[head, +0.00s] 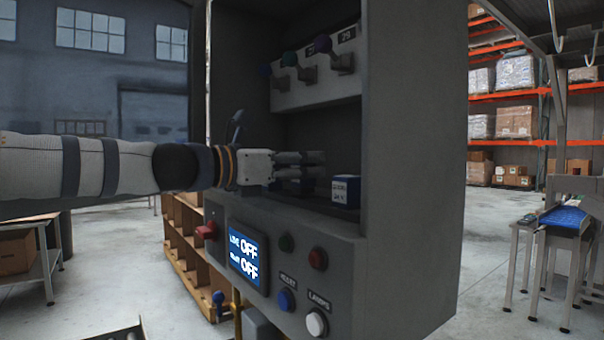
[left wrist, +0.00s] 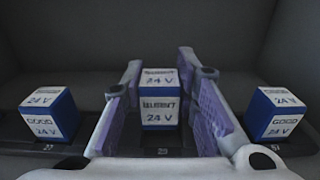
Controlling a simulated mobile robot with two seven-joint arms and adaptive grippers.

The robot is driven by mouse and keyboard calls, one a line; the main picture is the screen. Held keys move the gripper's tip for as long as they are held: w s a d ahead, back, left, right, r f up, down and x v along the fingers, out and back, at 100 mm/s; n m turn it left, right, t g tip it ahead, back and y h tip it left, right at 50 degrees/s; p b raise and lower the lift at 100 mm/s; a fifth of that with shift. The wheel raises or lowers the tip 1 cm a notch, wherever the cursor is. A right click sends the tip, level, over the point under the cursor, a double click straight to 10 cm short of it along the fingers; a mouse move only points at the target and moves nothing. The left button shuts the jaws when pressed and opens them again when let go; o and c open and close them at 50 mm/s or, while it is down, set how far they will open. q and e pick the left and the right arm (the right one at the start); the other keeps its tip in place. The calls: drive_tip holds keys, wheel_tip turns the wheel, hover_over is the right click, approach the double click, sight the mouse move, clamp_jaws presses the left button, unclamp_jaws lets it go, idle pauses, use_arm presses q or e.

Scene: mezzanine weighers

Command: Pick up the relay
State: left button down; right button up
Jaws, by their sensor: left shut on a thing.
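My left gripper (head: 318,165) reaches into the open grey cabinet (head: 410,170) from the left. In the left wrist view its purple-padded fingers (left wrist: 160,75) are shut on the middle relay (left wrist: 158,105), a blue block with white label faces reading 24 V; its upper wording is blurred. That relay sits at a numbered place on a dark strip. A left relay (left wrist: 48,113) and a right relay (left wrist: 275,113), both marked GOOD 24 V, stand apart outside the fingers. One blue-and-white relay (head: 346,190) shows right of the gripper in the head view. My right gripper is out of view.
Below are a screen reading OFF (head: 248,257), a red switch (head: 207,230) and several push buttons (head: 286,299). The cabinet's side wall stands close on the right.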

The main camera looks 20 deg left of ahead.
use_arm(q)
drive_tip(key=s+a+r+p, duration=0.1)
drive_tip(key=s+a+r, duration=0.8)
drive_tip(key=s+r, duration=0.1)
drive_tip(key=shift+s+a+r, duration=0.15)
drive_tip(key=shift+s+r, duration=0.15)
drive_tip(key=shift+r, duration=0.15)
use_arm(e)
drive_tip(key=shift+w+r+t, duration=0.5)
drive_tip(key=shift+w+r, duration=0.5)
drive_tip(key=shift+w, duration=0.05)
